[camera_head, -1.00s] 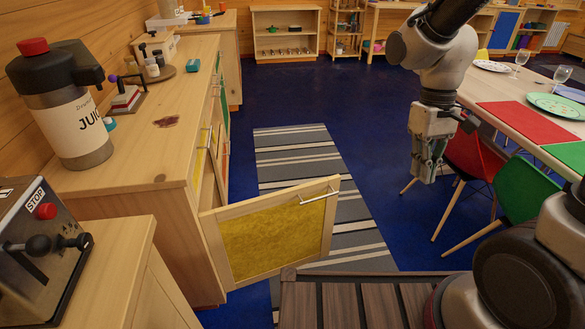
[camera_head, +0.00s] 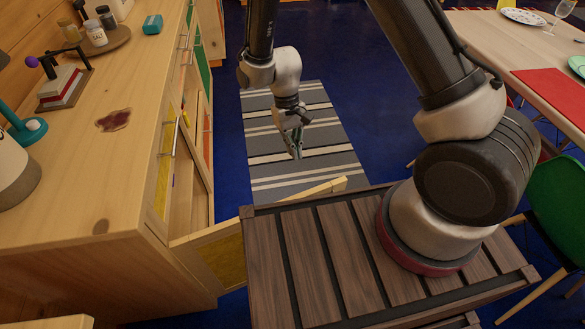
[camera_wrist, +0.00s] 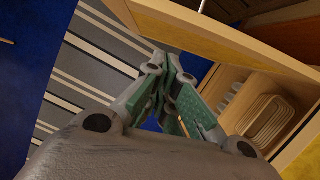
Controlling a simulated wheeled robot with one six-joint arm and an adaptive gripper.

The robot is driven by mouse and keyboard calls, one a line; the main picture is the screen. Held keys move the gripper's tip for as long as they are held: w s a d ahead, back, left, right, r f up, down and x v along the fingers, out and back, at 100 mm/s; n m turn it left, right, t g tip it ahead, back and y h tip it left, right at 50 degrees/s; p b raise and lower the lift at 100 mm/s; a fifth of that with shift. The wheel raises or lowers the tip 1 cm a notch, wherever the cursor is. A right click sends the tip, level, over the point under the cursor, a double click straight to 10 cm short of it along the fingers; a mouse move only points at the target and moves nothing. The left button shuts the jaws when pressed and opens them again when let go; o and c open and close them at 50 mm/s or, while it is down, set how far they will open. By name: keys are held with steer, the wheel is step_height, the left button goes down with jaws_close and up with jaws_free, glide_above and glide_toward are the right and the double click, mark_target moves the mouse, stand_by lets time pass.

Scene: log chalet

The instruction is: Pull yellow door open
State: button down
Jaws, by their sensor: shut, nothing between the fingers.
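The yellow door (camera_head: 225,260) stands swung out from the wooden cabinet (camera_head: 165,262) in the head view. Its panel is yellow in a light wood frame; my base hides much of it. Its handle is not visible in the head view. My gripper (camera_head: 297,150) is shut and empty, pointing down over the striped rug beyond the door's free end, apart from the door. In the wrist view my gripper (camera_wrist: 172,65) has its green-padded fingers together. A light wood edge (camera_wrist: 230,40) passes behind the fingers there; I cannot tell if it is the door.
White dishes (camera_wrist: 265,120) show inside an open compartment. The striped rug (camera_head: 300,100) lies on clear blue floor. A table (camera_head: 530,55) and green chair (camera_head: 558,200) are at right.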

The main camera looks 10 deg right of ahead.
steer(key=s+x, duration=0.2)
steer(key=x, duration=0.9)
steer(key=shift+s+r, duration=0.2)
steer(key=shift+r, duration=0.15)
steer(key=shift+d, duration=0.1)
